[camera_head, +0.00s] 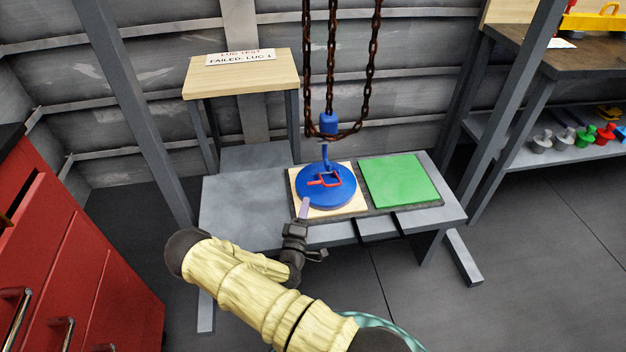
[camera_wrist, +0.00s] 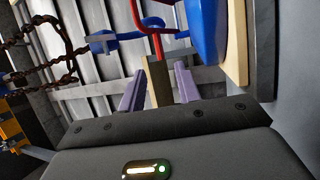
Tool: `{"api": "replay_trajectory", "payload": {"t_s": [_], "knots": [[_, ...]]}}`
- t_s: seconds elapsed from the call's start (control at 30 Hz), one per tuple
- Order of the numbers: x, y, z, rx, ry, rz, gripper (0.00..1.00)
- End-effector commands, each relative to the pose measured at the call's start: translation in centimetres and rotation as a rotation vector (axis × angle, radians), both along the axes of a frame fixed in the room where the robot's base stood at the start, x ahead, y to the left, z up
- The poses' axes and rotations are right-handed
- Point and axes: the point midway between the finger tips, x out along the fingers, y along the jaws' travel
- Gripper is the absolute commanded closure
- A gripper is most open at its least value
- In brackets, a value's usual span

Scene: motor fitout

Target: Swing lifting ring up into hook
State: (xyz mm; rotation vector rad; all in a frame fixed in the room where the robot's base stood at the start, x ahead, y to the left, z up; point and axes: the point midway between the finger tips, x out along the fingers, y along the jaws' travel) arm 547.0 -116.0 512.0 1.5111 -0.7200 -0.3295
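The blue round motor (camera_head: 322,196) lies on a pale wooden pad on the bench. The red lifting ring (camera_head: 331,179) is a thin angular loop on its top; in the wrist view the ring (camera_wrist: 155,20) stands out from the blue face. The blue hook (camera_head: 325,155) hangs on the chain just above the motor. In the wrist view the hook (camera_wrist: 128,40) overlaps the ring; I cannot tell whether they touch. My gripper (camera_head: 304,208) is at the motor's near-left edge. In the wrist view its purple fingers (camera_wrist: 160,80) are apart, with the ring beyond their tips.
Rusty chains (camera_head: 331,70) hang over the bench. A green pad (camera_head: 399,181) is right of the motor. The grey bench (camera_head: 236,207) is clear on the left. A small wooden table (camera_head: 240,75) with a sign stands behind. A red cabinet (camera_head: 70,250) is at left.

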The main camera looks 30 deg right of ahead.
Motion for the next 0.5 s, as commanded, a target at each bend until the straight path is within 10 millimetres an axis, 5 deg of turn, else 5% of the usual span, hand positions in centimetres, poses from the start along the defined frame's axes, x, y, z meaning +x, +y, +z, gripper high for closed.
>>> {"api": "replay_trajectory", "payload": {"t_s": [0.5], "knots": [[6.9,-5.6,1.9,0.001,-0.004,-0.001,0.67]]}}
